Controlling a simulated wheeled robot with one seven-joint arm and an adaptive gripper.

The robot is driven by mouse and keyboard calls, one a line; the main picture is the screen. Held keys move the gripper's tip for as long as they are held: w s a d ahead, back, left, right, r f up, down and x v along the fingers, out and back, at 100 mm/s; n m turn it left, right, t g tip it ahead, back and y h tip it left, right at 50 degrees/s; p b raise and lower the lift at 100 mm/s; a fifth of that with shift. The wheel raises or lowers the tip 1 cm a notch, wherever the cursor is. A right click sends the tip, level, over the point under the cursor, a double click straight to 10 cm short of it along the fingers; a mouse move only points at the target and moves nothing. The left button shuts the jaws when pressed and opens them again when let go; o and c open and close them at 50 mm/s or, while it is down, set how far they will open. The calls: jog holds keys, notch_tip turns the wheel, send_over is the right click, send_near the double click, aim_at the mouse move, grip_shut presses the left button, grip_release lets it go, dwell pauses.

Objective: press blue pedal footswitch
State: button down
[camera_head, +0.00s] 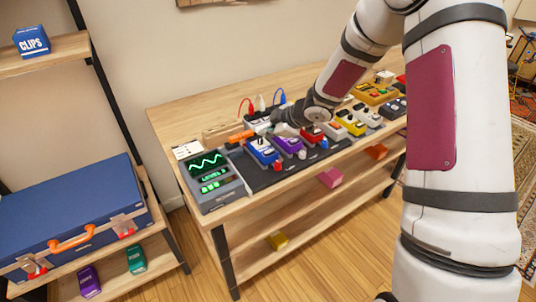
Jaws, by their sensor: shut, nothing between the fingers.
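The blue pedal (261,152) stands on the dark pedalboard (262,181) on the wooden bench, just right of the grey unit with the green screens. Its footswitch is too small to make out clearly. My arm reaches in from the upper right. My gripper (282,130) is shut and empty, low over the back of the pedal row, behind the purple pedal (289,146) and to the right of the blue pedal. I cannot tell whether its fingertips touch anything.
A grey unit with green screens (212,187) sits at the bench's left end. A red pedal (312,134), a yellow pedal (351,124) and others continue the row rightward. Red, white and blue cables stand behind. A blue case (70,212) lies on the left shelf.

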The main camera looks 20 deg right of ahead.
aim_at(268, 152)
jog(key=shift+f+b, duration=1.8)
jog(key=shift+f, duration=0.25)
jog(key=shift+f, duration=0.45)
jog(key=shift+f+b, duration=0.45)
jog(key=shift+b, duration=0.15)
dwell(0.6)
jog(key=shift+r+p, duration=0.9)
jog(key=shift+p, duration=0.2)
jog(key=shift+r, duration=0.1)
notch_tip(268, 152, up, 4)
jog(key=p, duration=0.5)
jog(key=shift+s+r, duration=0.1)
jog(key=shift+r, duration=0.1)
jog(key=shift+r+p, duration=0.2)
jog(key=shift+p, duration=0.25)
